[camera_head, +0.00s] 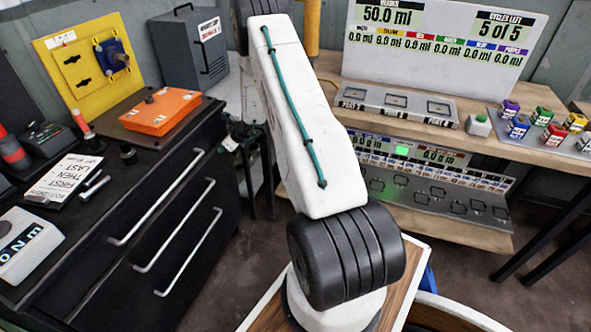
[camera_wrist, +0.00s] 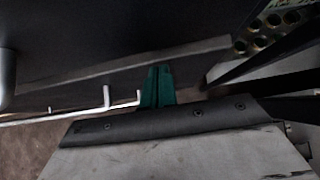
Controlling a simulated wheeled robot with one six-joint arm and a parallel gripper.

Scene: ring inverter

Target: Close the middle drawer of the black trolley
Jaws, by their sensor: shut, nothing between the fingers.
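The black trolley (camera_head: 85,270) stands at the left of the head view. Its front has three long silver handles, one above another: top handle (camera_head: 157,197), middle handle (camera_head: 176,228) and bottom handle (camera_head: 190,255). From this angle I cannot tell clearly how far the middle drawer stands out. In the wrist view, my gripper (camera_wrist: 158,72) shows green fingers, shut and empty, close to the edge of a dark panel (camera_wrist: 130,35). A silver handle bar (camera_wrist: 50,117) runs to the left of the fingers. Contact cannot be told.
On the trolley top are an orange box (camera_head: 160,110), a yellow panel (camera_head: 85,70), a note card (camera_head: 65,177) and a white device (camera_head: 25,240). A wooden bench (camera_head: 440,125) with a display board (camera_head: 440,45) stands at the right. Bare floor shows before the trolley.

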